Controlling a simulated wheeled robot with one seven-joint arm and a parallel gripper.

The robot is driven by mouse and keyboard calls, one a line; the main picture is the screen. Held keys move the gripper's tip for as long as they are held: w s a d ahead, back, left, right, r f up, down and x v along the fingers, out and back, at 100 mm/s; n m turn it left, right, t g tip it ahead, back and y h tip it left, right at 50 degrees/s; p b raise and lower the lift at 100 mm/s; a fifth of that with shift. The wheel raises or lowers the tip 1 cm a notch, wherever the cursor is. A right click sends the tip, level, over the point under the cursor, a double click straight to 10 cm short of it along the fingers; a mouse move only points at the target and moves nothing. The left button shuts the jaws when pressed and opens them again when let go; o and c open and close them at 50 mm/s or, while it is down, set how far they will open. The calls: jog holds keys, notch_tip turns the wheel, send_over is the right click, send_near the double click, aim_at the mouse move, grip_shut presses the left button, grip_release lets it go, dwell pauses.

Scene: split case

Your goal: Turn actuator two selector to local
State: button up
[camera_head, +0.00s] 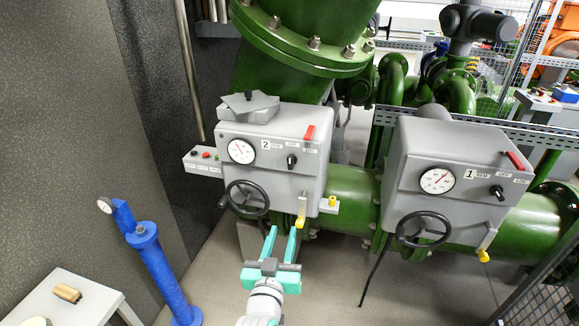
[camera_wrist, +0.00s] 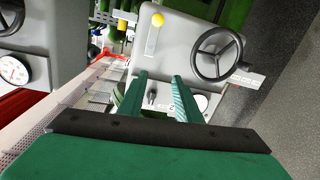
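Actuator two (camera_head: 268,185) is a grey box marked "2" on the green pipework, left of centre in the head view; it also shows upside down in the wrist view (camera_wrist: 180,40). Its selector (camera_head: 291,161) is a small black knob below a row of small labels, right of the gauge (camera_head: 241,151). Its exact pointing is too small to tell. In the wrist view the selector (camera_wrist: 152,96) shows between the fingers. My gripper (camera_head: 281,234) is open and empty, in front of and below the box, apart from the selector. It also shows in the wrist view (camera_wrist: 160,95).
Actuator two has a black handwheel (camera_head: 245,198), a yellow-ended lever (camera_head: 300,221) and a red lever (camera_head: 309,132). Actuator one (camera_head: 455,178), a similar box, stands to the right. A blue post (camera_head: 160,265) and a white table (camera_head: 65,295) stand at left.

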jog(key=m+h, duration=0.2)
send_near(290, 161)
jog(key=v, duration=0.2)
jog(key=x, duration=1.1)
grip_shut()
